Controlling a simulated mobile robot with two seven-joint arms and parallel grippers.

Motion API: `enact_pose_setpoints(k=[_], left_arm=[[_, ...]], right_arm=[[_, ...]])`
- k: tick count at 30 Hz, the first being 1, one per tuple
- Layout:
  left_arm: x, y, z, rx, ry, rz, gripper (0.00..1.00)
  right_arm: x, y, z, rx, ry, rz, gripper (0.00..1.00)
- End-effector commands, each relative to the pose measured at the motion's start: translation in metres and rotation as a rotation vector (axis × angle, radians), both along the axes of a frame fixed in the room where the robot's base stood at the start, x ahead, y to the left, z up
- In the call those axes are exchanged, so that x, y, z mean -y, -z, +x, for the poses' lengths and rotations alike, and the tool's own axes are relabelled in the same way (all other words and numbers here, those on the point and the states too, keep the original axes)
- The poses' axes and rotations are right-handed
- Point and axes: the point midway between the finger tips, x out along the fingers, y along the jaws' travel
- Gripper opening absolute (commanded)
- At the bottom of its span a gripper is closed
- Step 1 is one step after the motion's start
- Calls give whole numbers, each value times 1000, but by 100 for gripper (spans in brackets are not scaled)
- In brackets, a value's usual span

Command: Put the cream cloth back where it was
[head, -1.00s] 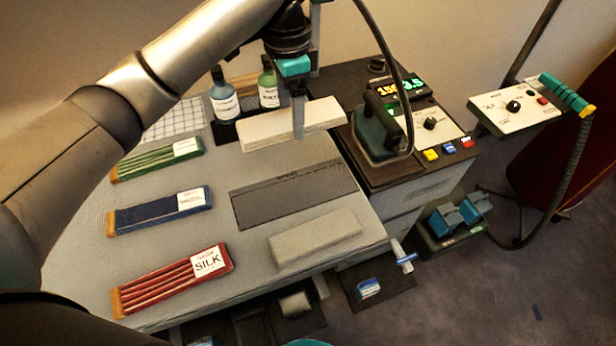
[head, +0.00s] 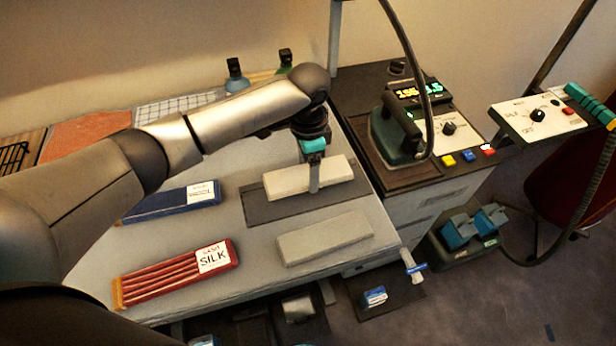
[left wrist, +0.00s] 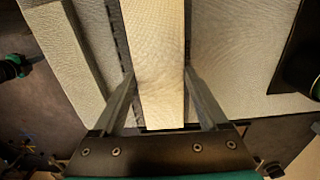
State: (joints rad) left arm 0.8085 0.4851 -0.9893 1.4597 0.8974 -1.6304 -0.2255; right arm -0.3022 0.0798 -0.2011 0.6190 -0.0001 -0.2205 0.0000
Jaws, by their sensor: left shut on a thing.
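The cream cloth (head: 308,178) is a folded pale strip over the dark grey rectangle (head: 262,207) on the table. My left gripper (head: 314,186) is shut on the cloth from above, near its middle in the head view. In the left wrist view the cloth (left wrist: 158,60) runs between the two fingers of the gripper (left wrist: 160,85). I cannot tell whether the cloth touches the dark rectangle or hangs just above it. A greyer folded cloth (head: 325,238) lies apart, nearer the table's front edge. My right gripper is not in view.
A red SILK pack (head: 175,275) and a blue pack (head: 172,202) lie left on the table (head: 225,310). An iron (head: 397,135) stands on the dark unit at right, with its hose arching above. Two bottles stand behind my left arm, partly hidden.

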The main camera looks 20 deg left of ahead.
Motion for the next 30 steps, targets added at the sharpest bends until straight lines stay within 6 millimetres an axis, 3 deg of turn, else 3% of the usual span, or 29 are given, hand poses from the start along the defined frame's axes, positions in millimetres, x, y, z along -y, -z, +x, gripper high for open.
enact_pose_setpoints(k=[5,17,18,23,30], left_arm=[[0,28,0,-1,-2,2,13],[0,33,0,-1,-1,-1,13],[0,32,0,0,-1,0,81],[0,32,0,0,-1,0,99],[0,32,0,0,-1,0,100]], right_arm=[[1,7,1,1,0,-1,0],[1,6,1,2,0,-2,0],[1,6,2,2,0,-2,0],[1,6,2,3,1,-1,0],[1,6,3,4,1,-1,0]])
